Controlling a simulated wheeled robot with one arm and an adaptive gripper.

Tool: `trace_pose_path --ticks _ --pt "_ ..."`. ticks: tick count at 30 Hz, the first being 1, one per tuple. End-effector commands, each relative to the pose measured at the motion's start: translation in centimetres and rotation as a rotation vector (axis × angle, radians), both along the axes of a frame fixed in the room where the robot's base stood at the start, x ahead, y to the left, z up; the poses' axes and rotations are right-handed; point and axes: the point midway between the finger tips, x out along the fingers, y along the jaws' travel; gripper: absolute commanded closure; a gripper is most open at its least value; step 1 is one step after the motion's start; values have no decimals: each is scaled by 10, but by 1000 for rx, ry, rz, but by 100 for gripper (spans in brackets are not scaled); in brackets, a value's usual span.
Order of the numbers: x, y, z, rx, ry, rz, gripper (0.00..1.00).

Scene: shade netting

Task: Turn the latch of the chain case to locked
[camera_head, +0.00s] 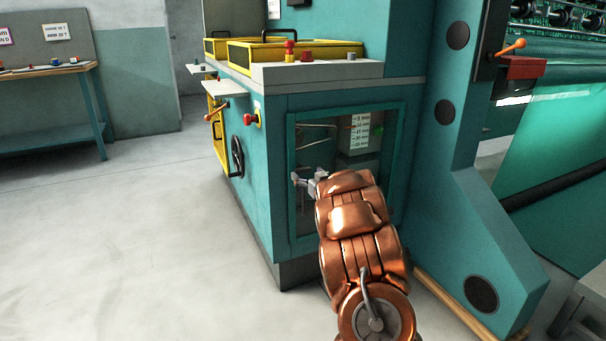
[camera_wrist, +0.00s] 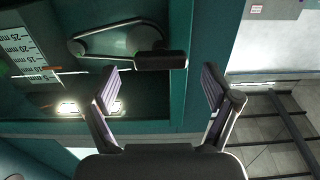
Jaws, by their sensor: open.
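The chain case is a teal cabinet door with a dark window (camera_head: 345,130) in the head view. Its teal frame (camera_wrist: 180,95) runs down the middle of the wrist view. A short dark bar (camera_wrist: 160,61), which looks like the latch, lies across the window's edge and reaches onto the frame. My gripper (camera_head: 307,179) is at the window's left edge in the head view. In the wrist view my gripper (camera_wrist: 160,82) is open and empty, one finger on each side of the bar and apparently short of it. The latch cannot be made out in the head view.
A scale plate (camera_head: 360,133) and chain parts show behind the window. A teal machine column (camera_head: 460,190) stands close on the right. The floor at left is clear.

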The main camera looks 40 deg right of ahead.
Motion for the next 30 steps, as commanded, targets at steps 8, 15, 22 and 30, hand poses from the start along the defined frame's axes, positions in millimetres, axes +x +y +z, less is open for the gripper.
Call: trace_pose_path --ticks 8,15,22,30 --pt "24 -8 0 -3 -1 0 12" --pt "34 -12 -1 1 0 -1 12" --pt "36 -13 0 1 1 -2 12" --pt "36 -12 0 1 1 -1 28"
